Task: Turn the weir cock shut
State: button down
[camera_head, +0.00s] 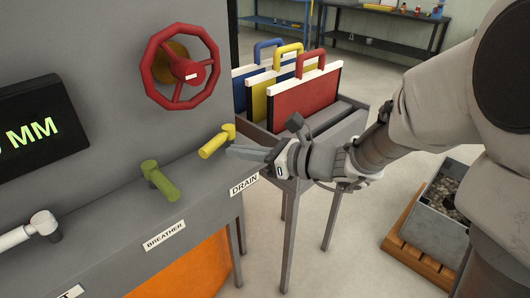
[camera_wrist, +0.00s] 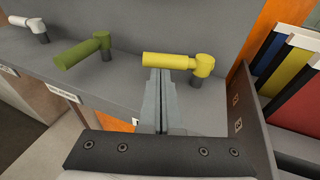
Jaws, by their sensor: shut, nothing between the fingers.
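No readable label says weir, so I cannot tell which cock is the weir cock. A yellow cock (camera_head: 217,141) stands on the grey ledge above the DRAIN label (camera_head: 244,184). Its handle points left in the wrist view (camera_wrist: 168,60). An olive-green cock (camera_head: 160,180) stands above the BREATHER label (camera_head: 164,235). A white cock (camera_head: 28,231) is at the far left, its label cut off by the frame edge. My gripper (camera_head: 232,150) is shut and empty. Its fingertips (camera_wrist: 160,74) are close beside the yellow handle; I cannot tell whether they touch it.
A red handwheel (camera_head: 180,68) is on the grey panel above the ledge, with a display (camera_head: 40,130) to its left. A rack with blue, yellow and red (camera_head: 305,95) framed boards stands right of the ledge. A grey bin (camera_head: 438,222) sits on a wooden pallet at right.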

aim_at(210, 148)
jog(key=shift+b+x, duration=0.35)
jog(key=shift+x, duration=1.4)
jog(key=shift+a+b, duration=0.45)
jog(key=shift+a, duration=1)
jog(key=shift+r, duration=0.1)
jog(key=shift+s, duration=0.1)
